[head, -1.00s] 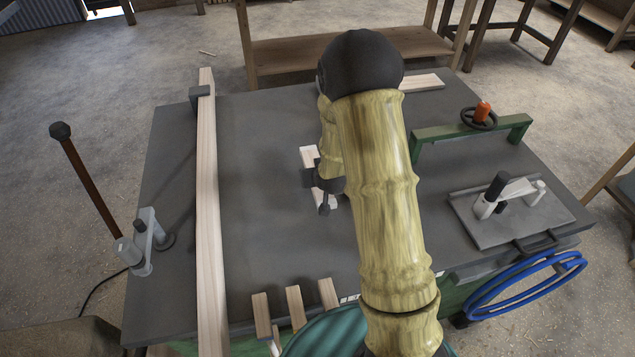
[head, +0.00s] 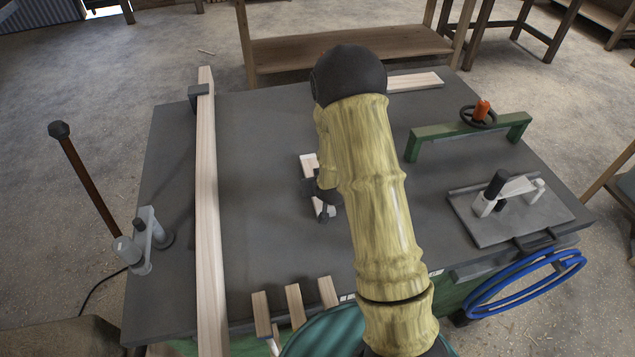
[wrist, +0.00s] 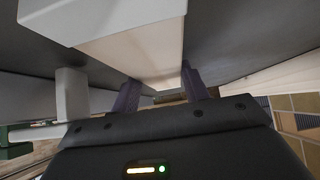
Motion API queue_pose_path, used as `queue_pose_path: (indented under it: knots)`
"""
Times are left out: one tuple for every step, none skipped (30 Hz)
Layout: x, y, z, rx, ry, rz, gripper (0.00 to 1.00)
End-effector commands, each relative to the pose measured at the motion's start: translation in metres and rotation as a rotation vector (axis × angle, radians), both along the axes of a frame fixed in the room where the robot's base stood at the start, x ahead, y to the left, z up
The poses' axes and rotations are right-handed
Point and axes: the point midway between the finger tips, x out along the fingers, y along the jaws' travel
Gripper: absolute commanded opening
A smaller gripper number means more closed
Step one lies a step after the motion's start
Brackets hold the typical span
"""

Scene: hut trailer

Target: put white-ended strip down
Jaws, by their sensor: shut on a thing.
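The white-ended strip (head: 309,162) is a short pale wood piece with a white end. In the head view it is at the middle of the dark table top, partly hidden by my gripper and arm. My gripper (head: 318,191) is around its middle. In the wrist view the strip (wrist: 135,50) fills the upper middle, its white end towards the camera, and my gripper's purple fingers (wrist: 160,92) are on either side of it. The gripper is shut on the strip. I cannot tell whether the strip touches the table.
A long wooden board (head: 207,200) lies along the left of the table (head: 262,230). Several short strips (head: 294,303) stick out at the front edge. A green frame with an orange knob (head: 470,135) and a grey plate with a clamp (head: 510,225) stand on the right. Another pale board (head: 415,81) lies at the back.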

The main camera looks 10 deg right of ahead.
Motion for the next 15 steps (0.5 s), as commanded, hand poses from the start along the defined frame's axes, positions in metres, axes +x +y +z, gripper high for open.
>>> queue_pose_path:
  knots:
    - [-0.0001,0.0000,-0.0021,0.000,0.000,0.000,0.47]
    - [-0.0001,0.0000,-0.0012,0.000,0.000,0.000,0.53]
    - [-0.0001,0.0000,-0.0010,0.000,0.000,0.000,0.61]
    - [-0.0001,0.0000,-0.0010,0.000,0.000,0.000,0.67]
    - [-0.0001,0.0000,-0.0010,0.000,0.001,0.000,0.67]
    - [-0.0001,0.0000,-0.0010,0.000,0.001,0.000,0.67]
    - [-0.0001,0.0000,-0.0010,0.000,0.001,0.000,0.67]
    - [-0.0001,0.0000,-0.0010,0.000,0.001,0.000,0.67]
    - [-0.0001,0.0000,-0.0010,0.000,0.001,0.000,0.67]
    - [-0.0001,0.0000,-0.0010,0.000,0.001,0.000,0.67]
    - [-0.0002,0.0000,-0.0009,0.000,0.001,0.000,0.67]
    - [-0.0002,0.0000,-0.0008,0.000,0.001,0.000,0.67]
    - [-0.0001,0.0000,-0.0003,0.000,0.001,0.000,0.67]
    - [-0.0001,0.0000,0.0004,0.000,0.001,0.000,0.67]
    - [-0.0002,0.0000,0.0019,0.000,0.000,0.000,0.67]
